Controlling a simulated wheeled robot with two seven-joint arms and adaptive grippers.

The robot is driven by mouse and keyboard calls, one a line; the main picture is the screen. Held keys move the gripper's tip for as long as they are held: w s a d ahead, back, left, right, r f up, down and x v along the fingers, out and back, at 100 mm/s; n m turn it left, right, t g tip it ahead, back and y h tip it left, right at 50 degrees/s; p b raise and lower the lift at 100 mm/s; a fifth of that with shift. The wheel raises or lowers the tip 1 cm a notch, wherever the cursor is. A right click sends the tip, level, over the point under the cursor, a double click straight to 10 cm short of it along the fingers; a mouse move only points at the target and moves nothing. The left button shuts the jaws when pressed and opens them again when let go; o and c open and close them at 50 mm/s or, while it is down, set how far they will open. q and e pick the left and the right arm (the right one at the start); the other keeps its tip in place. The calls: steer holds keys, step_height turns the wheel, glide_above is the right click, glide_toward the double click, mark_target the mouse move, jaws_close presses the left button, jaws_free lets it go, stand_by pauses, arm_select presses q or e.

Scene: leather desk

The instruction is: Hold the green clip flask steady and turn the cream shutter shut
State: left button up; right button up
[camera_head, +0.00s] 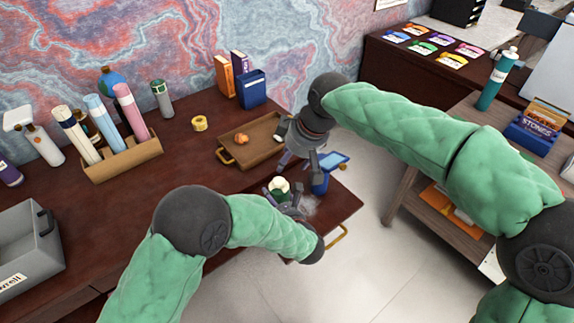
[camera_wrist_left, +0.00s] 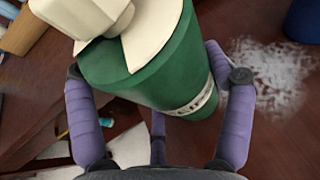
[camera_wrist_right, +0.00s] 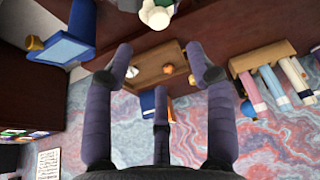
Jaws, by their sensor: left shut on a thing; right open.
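The green clip flask (camera_wrist_left: 165,70) stands upright or nearly so among the fingers of my left gripper (camera_wrist_left: 150,75), which is shut on its body. The cream shutter (camera_wrist_left: 95,15) is on its top, with a blocky part toward the upper left in the left wrist view. In the head view the flask's cream top (camera_head: 279,184) shows near the desk's front edge, its body largely hidden by my left gripper (camera_head: 286,203). My right gripper (camera_head: 302,168) is open and empty, above and behind the flask. The flask's top (camera_wrist_right: 156,14) shows at the upper edge of the right wrist view.
A blue object with a light-blue face (camera_head: 325,176) stands close to the flask and right gripper. White powder (camera_wrist_left: 268,72) lies beside the flask. A wooden tray (camera_head: 252,141) is behind.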

mark_target(279, 180)
steer(key=shift+w+a+r+n+g+h, duration=0.2)
steer(key=shift+w+a+n+g+h, duration=0.65)
steer(key=shift+n, duration=0.6)
steer(key=shift+w+a+r+n+g+h, duration=0.15)
steer(key=shift+w+a+n+g+h, duration=0.7)
steer(key=shift+n, duration=0.6)
step_height(279, 180, down, 12)
steer(key=shift+w+r, duration=0.1)
jaws_close()
